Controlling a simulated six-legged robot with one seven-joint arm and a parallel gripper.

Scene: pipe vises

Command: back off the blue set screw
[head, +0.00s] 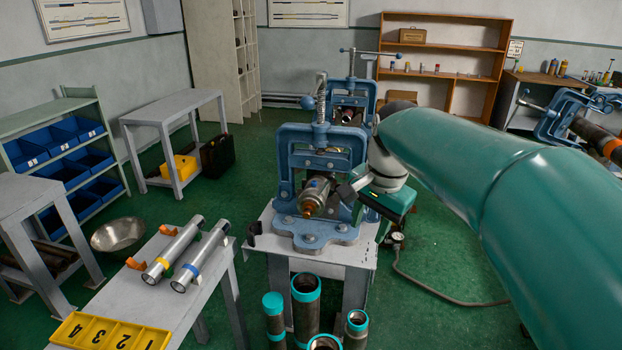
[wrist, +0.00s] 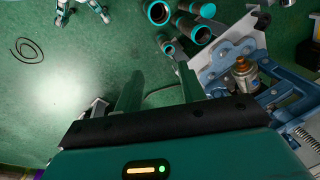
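A blue vise (head: 286,163) stands on a grey bench and holds a metal cylinder (head: 321,190) with a brass nose. A small blue spot (head: 314,183) shows on the cylinder; I cannot tell whether it is the set screw. In the wrist view the brass nose (wrist: 243,65) points up at the right. My gripper (head: 353,188) is close to the right of the cylinder in the head view. In the wrist view its two green fingers (wrist: 157,75) are spread with only floor between them, and the cylinder lies outside them. Contact is not visible.
Several teal-ended pipes (head: 306,300) stand in front of the bench. Two banded cylinders (head: 202,255) and a yellow numbered tray (head: 108,335) lie on the left table. A second vise (head: 352,100) is behind. A hose (head: 440,290) crosses the floor at right.

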